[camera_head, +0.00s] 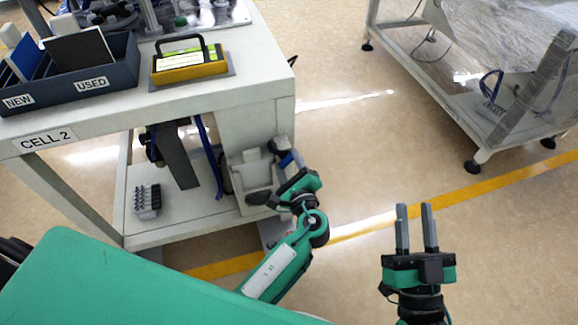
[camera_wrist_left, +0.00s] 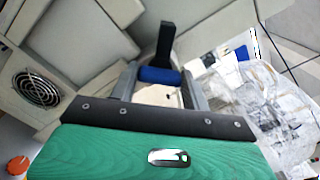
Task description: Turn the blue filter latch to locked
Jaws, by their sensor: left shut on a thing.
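The blue filter latch (camera_wrist_left: 160,75) is a blue grip on a black lever (camera_wrist_left: 165,42) in the left wrist view. In the head view a bit of its blue (camera_head: 287,160) shows on the side of the cell's lower housing (camera_head: 252,170). My left gripper (camera_wrist_left: 158,76) is shut on the blue grip, one finger on each side of it. In the head view the left gripper (camera_head: 291,168) partly hides the latch. I cannot tell from the lever's angle whether the latch is locked. My right gripper (camera_head: 416,209) is open and empty over the floor.
The CELL 2 table (camera_head: 180,103) stands above the latch. It carries a NEW and USED filter bin (camera_head: 108,78) and a yellow device (camera_head: 188,68). A fan grille (camera_wrist_left: 37,88) and an orange knob (camera_wrist_left: 18,165) are on the left.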

